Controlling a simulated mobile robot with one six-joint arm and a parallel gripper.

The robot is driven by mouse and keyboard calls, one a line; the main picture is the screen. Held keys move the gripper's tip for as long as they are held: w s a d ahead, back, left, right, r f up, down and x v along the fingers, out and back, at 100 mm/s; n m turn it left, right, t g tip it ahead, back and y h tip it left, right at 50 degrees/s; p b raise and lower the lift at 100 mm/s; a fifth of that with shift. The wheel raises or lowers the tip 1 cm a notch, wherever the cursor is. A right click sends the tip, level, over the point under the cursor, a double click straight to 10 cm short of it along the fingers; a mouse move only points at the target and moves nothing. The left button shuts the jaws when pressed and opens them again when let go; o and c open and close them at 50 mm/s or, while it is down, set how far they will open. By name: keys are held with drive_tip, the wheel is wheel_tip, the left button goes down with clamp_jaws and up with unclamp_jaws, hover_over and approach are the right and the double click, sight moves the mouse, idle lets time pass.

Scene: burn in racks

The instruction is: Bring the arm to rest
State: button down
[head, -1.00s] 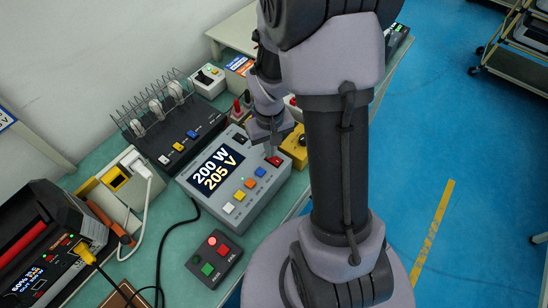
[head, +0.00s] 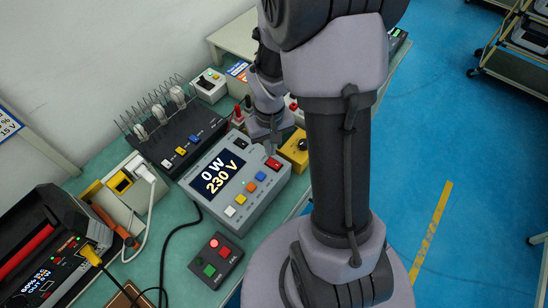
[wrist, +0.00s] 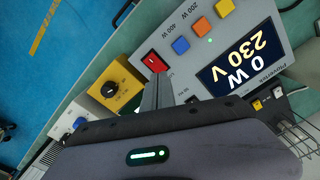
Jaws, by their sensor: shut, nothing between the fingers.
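My gripper (head: 272,148) is over the top right part of a grey meter box (head: 223,212). In the wrist view its fingers (wrist: 157,92) are together and empty, close to the red rocker switch (wrist: 154,62) of that box. I cannot tell whether they touch it. The red switch (head: 273,164) also shows in the head view, just below the fingertips. The box's display (head: 218,176) reads 0 W and 230 V. My arm stands upright in the middle of the head view and hides part of the bench.
A yellow box with a black knob (head: 294,150) stands right of the meter box. A rack with wire hoops (head: 170,140) stands behind it. A small box with red and green buttons (head: 216,256) and a black cable (head: 168,250) lie in front. The blue floor (head: 470,130) is open on the right.

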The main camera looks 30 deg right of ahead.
wheel_tip(320, 180, up, 3)
drive_tip(key=shift+r+p, duration=0.1)
drive_tip(key=shift+p, duration=0.85)
